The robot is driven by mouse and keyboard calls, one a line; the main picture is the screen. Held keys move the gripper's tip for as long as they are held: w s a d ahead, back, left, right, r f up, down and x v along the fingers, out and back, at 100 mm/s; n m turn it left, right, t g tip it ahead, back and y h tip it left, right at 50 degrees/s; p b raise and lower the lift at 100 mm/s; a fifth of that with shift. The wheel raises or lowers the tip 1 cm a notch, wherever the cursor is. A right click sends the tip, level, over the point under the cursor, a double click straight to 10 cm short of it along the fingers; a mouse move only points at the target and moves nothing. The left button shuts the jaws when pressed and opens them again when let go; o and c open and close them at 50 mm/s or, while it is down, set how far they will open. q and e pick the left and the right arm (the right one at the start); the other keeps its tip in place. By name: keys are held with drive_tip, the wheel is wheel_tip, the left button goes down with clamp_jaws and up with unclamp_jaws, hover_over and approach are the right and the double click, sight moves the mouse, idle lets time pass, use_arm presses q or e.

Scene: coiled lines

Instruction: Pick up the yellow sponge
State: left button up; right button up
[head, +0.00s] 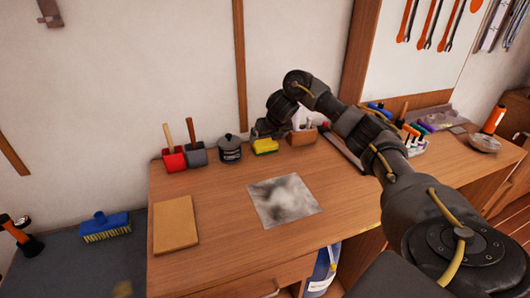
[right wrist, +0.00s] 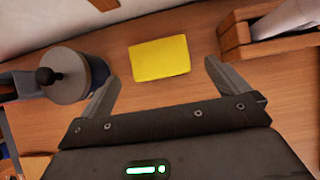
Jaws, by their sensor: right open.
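The yellow sponge (head: 265,146) lies on the wooden desk near its back edge, beside a dark canister. In the right wrist view the sponge (right wrist: 160,58) lies flat ahead of my right gripper, roughly between the lines of its two fingers but beyond their tips. My right gripper (right wrist: 158,78) is open and empty. In the head view my right arm reaches over the desk from the right, and its gripper (head: 262,132) is close to the sponge, small and dark. My left gripper is not in view.
The dark canister (head: 230,149) stands left of the sponge, near the left finger in the wrist view. A wooden holder (head: 301,135) stands to the right. Red and grey pots (head: 174,159) are farther left. A grey smudged sheet (head: 283,201) and a tan board (head: 175,224) lie in front.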

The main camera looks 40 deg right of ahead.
sight(265, 142)
drive_tip(key=shift+w+d+f, duration=0.15)
drive_tip(key=shift+w+f, duration=0.15)
drive_tip(key=shift+f, duration=0.35)
drive_tip(key=shift+r, duration=0.1)
drive_tip(key=x, duration=0.4)
drive_tip(key=shift+w, duration=0.2)
drive_tip(key=shift+w+f, duration=0.25)
drive_tip(key=shift+f, duration=0.2)
drive_tip(key=shift+c, duration=0.8)
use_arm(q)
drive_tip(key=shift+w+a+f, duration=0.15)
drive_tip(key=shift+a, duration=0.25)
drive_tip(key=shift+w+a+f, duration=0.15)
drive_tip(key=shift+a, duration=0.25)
use_arm(e)
drive_tip(key=shift+r, duration=0.1)
drive_tip(key=c, duration=0.7)
